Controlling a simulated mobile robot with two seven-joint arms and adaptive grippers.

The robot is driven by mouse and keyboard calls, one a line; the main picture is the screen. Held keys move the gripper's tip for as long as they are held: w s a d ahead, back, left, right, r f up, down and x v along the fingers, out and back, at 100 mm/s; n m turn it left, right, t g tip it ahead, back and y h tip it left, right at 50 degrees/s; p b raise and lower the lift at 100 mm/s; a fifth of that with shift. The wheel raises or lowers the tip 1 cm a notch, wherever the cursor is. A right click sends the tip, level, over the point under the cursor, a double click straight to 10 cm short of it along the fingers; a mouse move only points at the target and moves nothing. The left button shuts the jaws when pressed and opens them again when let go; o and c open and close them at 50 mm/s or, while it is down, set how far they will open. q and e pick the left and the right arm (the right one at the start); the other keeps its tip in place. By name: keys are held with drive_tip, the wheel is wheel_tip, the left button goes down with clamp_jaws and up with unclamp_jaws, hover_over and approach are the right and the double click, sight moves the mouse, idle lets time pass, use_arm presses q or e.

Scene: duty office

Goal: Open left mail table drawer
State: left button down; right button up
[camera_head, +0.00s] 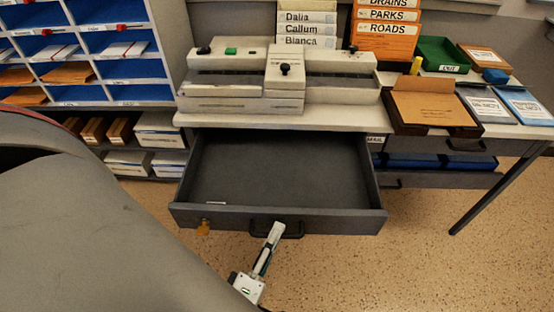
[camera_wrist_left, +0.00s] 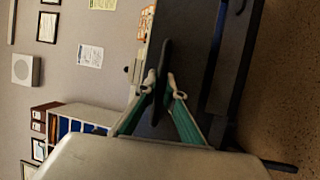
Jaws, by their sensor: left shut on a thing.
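The left mail table drawer (camera_head: 330,222) is pulled well out from under the table in the head view. Its dark inside is visible and looks empty apart from a small pale strip near the front left. A dark bar handle (camera_head: 292,231) sits on the middle of its front. My left gripper (camera_head: 274,234) is at the left part of this handle, coming from the front. In the left wrist view, the fingers (camera_wrist_left: 161,87) close around the dark handle (camera_wrist_left: 162,68). The fingers partly hide the handle. My right gripper is in neither view.
A brass-coloured lock or key (camera_head: 203,227) is on the drawer front at left. The white tabletop (camera_head: 340,122) holds a grey machine (camera_head: 280,80), a brown box (camera_head: 432,106) and a green tray (camera_head: 442,56). Blue-lined shelves (camera_head: 95,45) stand at left.

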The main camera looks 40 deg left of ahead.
use_arm(q)
drive_tip(key=s+d, duration=0.2)
drive_tip(key=s, duration=0.1)
drive_tip(key=shift+d, duration=0.1)
drive_tip(key=shift+s+d, duration=0.2)
drive_tip(key=shift+s, duration=0.2)
drive_tip(key=c, duration=2.4)
unclamp_jaws()
